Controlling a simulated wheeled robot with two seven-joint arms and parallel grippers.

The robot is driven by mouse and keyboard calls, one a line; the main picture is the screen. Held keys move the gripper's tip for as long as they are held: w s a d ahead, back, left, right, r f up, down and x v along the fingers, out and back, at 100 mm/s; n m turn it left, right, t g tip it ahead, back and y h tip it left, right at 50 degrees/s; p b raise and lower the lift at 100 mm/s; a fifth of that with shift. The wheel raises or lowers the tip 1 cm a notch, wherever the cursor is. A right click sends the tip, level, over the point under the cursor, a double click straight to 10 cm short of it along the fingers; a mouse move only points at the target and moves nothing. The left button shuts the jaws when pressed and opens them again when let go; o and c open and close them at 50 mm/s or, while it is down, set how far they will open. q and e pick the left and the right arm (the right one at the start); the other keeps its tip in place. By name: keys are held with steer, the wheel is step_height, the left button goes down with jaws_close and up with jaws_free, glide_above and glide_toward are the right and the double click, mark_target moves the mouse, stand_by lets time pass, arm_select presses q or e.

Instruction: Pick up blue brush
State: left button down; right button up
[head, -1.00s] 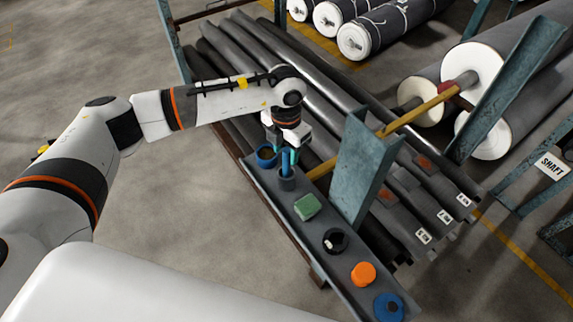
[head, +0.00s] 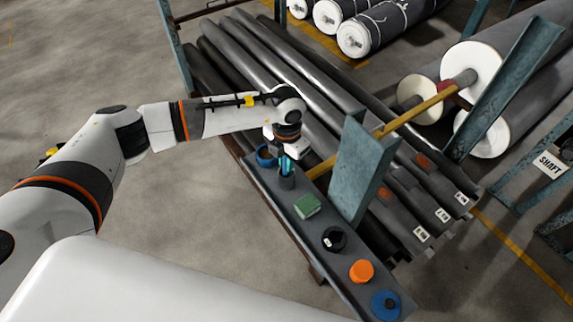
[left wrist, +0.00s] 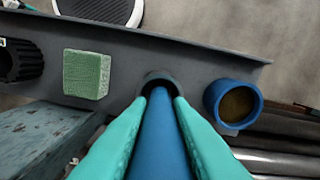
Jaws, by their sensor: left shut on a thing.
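My left gripper (head: 286,165) is low over the shelf rail, with its teal fingers shut on the blue brush. In the left wrist view the blue brush (left wrist: 159,135) shows as a smooth blue handle between the two fingers (left wrist: 160,95). Its lower end goes into a dark grey cup (head: 286,183) on the rail, which also shows in the left wrist view (left wrist: 158,76). The bristles are hidden. In the head view the fingers hide most of the handle. My right gripper is not in view.
The narrow grey rail (head: 262,188) also holds a blue cup (head: 265,156), a green block (head: 307,206), a black roll (head: 334,239), an orange cap (head: 361,271) and a blue spool (head: 386,305). A teal post (head: 362,172) stands close by. Grey rolls (head: 245,55) lie behind.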

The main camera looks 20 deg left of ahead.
arm_select(q)
steer(key=shift+r, duration=0.1)
step_height(320, 180, up, 10)
steer(key=b, duration=0.2)
steer(key=shift+b, duration=0.35)
stand_by(1.3)
